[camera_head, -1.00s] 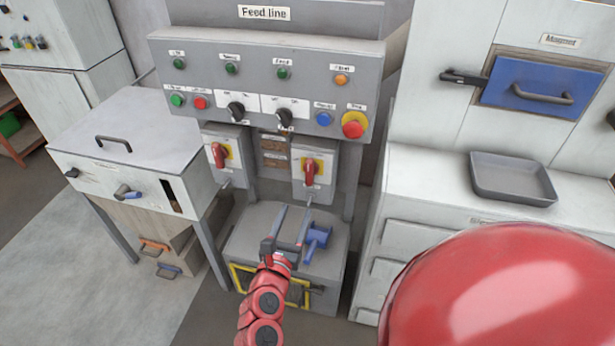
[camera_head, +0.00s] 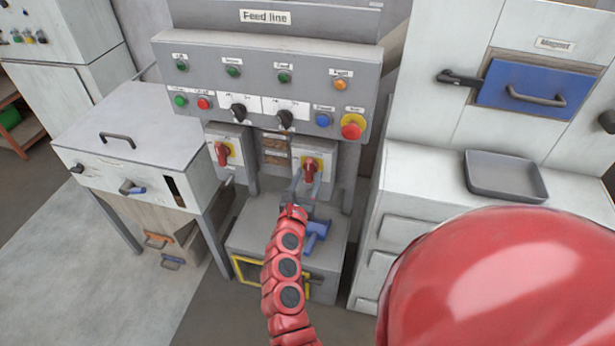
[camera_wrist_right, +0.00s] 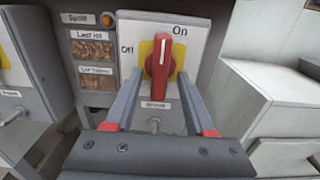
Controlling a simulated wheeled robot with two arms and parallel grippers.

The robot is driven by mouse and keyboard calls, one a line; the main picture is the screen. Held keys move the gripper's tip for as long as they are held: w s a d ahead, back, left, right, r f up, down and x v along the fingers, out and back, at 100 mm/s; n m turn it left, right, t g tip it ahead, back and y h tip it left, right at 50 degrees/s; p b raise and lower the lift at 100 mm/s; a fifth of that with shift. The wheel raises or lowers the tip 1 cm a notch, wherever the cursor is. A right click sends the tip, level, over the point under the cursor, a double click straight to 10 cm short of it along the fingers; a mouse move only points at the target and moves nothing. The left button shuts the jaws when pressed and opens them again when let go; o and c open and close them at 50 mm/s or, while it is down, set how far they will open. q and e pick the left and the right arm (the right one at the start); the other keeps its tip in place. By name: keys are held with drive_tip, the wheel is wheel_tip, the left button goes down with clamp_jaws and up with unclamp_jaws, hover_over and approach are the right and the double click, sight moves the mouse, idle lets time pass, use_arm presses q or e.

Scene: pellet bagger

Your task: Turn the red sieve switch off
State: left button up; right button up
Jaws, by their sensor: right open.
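The right-hand red rotary switch (camera_head: 310,167) sits on a yellow plate on a grey-white box under the feed line panel. In the right wrist view its red handle (camera_wrist_right: 161,75) stands near upright, white mark at the top, with "On" printed above right and "Off" to the left. The small label below it is too blurred to read. My right gripper (camera_head: 306,180) is open just in front of and below this switch. In the wrist view its two fingers (camera_wrist_right: 163,82) flank the handle; contact cannot be told. My left gripper is not in view.
A second red switch (camera_head: 221,153) is on the left box. Black knobs, lamps and a red stop button (camera_head: 352,127) are on the panel above. A blue-handled part (camera_head: 316,236) is on the grey machine below. A grey tray (camera_head: 505,176) stands on the right cabinet.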

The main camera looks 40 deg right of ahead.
clamp_jaws()
